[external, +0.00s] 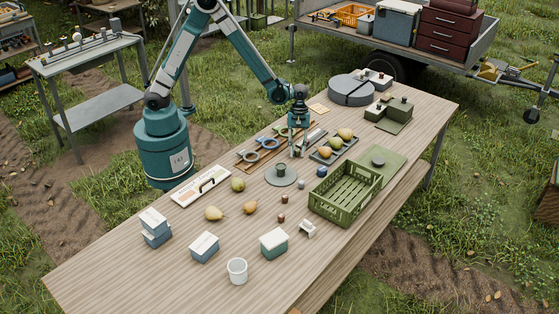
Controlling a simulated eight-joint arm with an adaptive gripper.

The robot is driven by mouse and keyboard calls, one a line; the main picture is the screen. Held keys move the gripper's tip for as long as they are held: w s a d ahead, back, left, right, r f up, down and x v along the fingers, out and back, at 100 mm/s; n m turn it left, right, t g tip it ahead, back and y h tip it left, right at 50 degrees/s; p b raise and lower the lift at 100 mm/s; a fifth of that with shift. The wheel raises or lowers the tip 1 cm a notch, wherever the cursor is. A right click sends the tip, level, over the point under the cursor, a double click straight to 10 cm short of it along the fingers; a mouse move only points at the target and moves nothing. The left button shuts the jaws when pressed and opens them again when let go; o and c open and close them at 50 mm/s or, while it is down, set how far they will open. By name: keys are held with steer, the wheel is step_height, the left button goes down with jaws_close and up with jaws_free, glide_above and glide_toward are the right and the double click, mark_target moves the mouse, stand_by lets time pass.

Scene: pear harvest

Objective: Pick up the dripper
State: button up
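I cannot tell for sure which piece is the dripper. Several small pieces stand on the table: a brown one (283,199), a second brown one (281,218), a grey-blue one (302,184) and a blue one (321,172). A white piece (307,229) stands nearer the front. My gripper (298,154) points down above the middle of the table, behind these pieces and beside a round grey plate with a dark green cup (281,169). Its fingers look apart, with nothing visible between them.
A green crate (345,206) stands right of the small pieces. A dark tray with pears (333,148) is close right of my gripper, and ring-handled tools (262,148) lie left. Loose pears (214,213), boxes (204,247) and a white cup (237,270) are at front. The near-left table corner is clear.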

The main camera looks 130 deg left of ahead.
mark_target(298, 150)
steer(key=c, duration=0.3)
steer(key=shift+r, duration=0.1)
steer(key=shift+r+p, duration=0.8)
steer(key=shift+r, duration=4.15)
steer(key=shift+w, duration=0.1)
steer(key=w+d+r+m+p, duration=0.2)
steer(key=w+d, duration=0.8)
steer(key=d, duration=0.2)
steer(key=w+d+r+m+p, duration=0.1)
steer(key=w+d+r+p, duration=0.15)
steer(key=w+d, duration=0.9)
steer(key=w+d+r+m+p, duration=0.1)
steer(key=w+d, duration=0.1)
steer(key=d, duration=0.8)
steer(key=w+d+r+m+g+p, duration=0.1)
steer(key=w+d+r, duration=0.1)
steer(key=d, duration=0.8)
steer(key=w+d+r+m+p, duration=0.1)
steer(key=w+d, duration=0.3)
steer(key=d, duration=0.6)
steer(key=shift+w+d+r+h, duration=0.15)
steer(key=shift+d+h, duration=0.1)
steer(key=shift+h, duration=0.15)
